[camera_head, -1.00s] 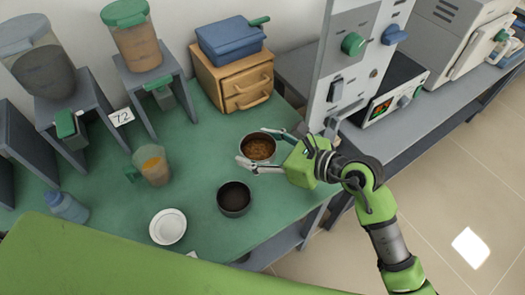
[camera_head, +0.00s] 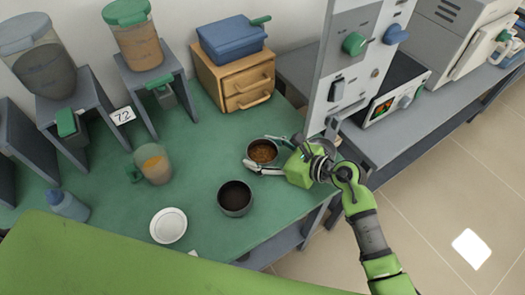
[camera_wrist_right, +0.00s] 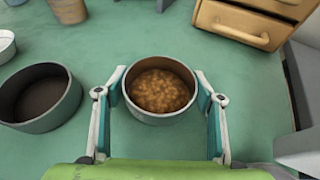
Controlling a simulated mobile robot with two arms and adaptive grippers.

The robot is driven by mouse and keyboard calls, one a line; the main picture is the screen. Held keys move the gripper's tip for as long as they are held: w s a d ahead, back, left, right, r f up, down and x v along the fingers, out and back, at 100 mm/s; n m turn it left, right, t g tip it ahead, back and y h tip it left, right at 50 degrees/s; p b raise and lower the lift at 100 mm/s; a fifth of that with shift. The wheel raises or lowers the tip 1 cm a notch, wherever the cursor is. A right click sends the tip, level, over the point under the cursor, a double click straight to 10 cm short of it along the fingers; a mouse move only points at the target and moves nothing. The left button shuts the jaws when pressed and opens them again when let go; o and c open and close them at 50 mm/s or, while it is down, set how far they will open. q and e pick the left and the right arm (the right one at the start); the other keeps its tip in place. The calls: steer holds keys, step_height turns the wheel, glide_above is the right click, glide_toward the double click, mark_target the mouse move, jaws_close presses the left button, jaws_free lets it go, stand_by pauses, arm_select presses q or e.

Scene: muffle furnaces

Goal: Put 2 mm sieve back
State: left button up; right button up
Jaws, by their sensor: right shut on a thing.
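My right gripper (camera_head: 268,158) is shut on a round metal sieve (camera_head: 262,153) with brown grains in it. In the right wrist view the two fingers of the gripper (camera_wrist_right: 160,98) press on opposite sides of the sieve (camera_wrist_right: 160,115), which is upright. I cannot tell if it touches the table. A second round pan, dark and empty-looking (camera_head: 235,198), stands on the green table to its lower left; it also shows in the right wrist view (camera_wrist_right: 40,97). No size marking is readable on either. My left gripper is out of view.
The green table (camera_head: 205,150) also bears a white dish (camera_head: 168,225), a jug (camera_head: 153,165), a blue bottle (camera_head: 68,206) and a wooden drawer box (camera_head: 232,82) with a blue case on top. A grey panel (camera_head: 335,85) rises right of the gripper.

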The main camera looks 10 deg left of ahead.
steer(key=shift+f, duration=0.2)
steer(key=o, duration=1.5)
steer(key=shift+c, duration=0.2)
steer(key=shift+r, duration=0.2)
steer(key=b+v, duration=0.1)
steer(key=v, duration=1.1)
